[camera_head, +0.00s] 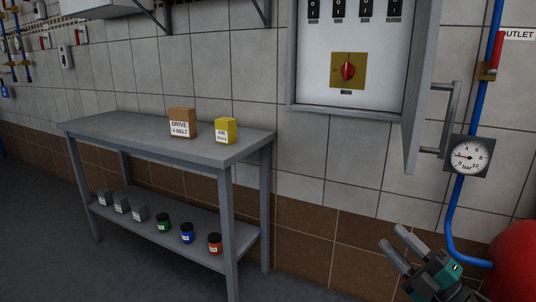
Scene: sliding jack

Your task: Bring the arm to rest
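My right gripper (397,246) shows at the lower right, with two grey fingers spread apart and nothing between them. It is open, in front of the brown tiled wall and below the open cabinet door. It stands apart from the door and the gauge. My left gripper is not in view.
An electrical cabinet (320,75) with a red rotary switch (348,71) has its door (424,80) standing open. A pressure gauge (468,157), blue pipe (452,215) and red tank (515,262) are at the right. A grey table (110,125) holds two boxes.

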